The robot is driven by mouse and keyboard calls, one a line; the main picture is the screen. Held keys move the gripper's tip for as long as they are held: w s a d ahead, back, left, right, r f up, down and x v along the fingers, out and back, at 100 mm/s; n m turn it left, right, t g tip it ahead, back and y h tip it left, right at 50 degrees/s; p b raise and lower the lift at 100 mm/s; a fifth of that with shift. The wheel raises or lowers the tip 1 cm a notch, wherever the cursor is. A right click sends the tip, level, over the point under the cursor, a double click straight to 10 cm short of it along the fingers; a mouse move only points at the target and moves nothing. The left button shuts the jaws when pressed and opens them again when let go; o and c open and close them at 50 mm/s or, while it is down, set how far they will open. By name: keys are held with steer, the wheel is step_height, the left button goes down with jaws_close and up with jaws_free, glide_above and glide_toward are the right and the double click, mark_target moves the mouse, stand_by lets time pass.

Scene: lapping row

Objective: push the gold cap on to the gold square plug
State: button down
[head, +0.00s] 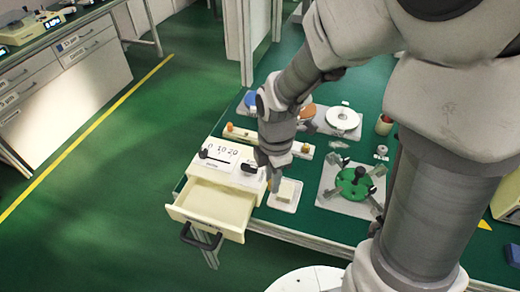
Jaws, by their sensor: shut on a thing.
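My gripper (272,182) points down between the cream drawer unit and a small pale block on a white plate. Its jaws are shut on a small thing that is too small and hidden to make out. A long white bar (243,134) lies behind my wrist. It carries a small gold-orange piece (229,127) at its left end and another (306,149) towards its right end. I cannot tell from this view which is the gold square plug, nor whether either is the gold cap. My gripper is in front of the bar and apart from it. My arm hides the bar's middle.
The cream drawer unit (222,165) has its drawer (205,208) pulled out over the table's front edge. The pale block (289,188) sits close right of my gripper. A green round fixture with clamps (353,184) stands further right. White discs and coloured parts stand behind.

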steer(key=w+d+m, duration=0.5)
steer(key=w+d, duration=0.2)
steer(key=w, duration=0.3)
steer(key=w+d+f+m+p, duration=0.1)
steer(key=w+d+m, duration=0.3)
steer(key=w, duration=0.7)
steer(key=d, duration=0.2)
steer(key=shift+w+d+m, duration=0.3)
steer(key=shift+d+m, duration=0.05)
steer(key=shift+m, duration=0.05)
steer(key=shift+f+b, duration=1.65)
steer(key=shift+f, duration=1.35)
steer(key=shift+f+b, duration=0.6)
steer(key=shift+f, duration=0.6)
steer(key=c, duration=0.6)
jaws_free()
steer(key=shift+r, duration=0.1)
step_height(320, 180, up, 17)
steer(key=p, duration=0.2)
steer(key=shift+r+p, duration=0.15)
steer(key=shift+p, duration=0.2)
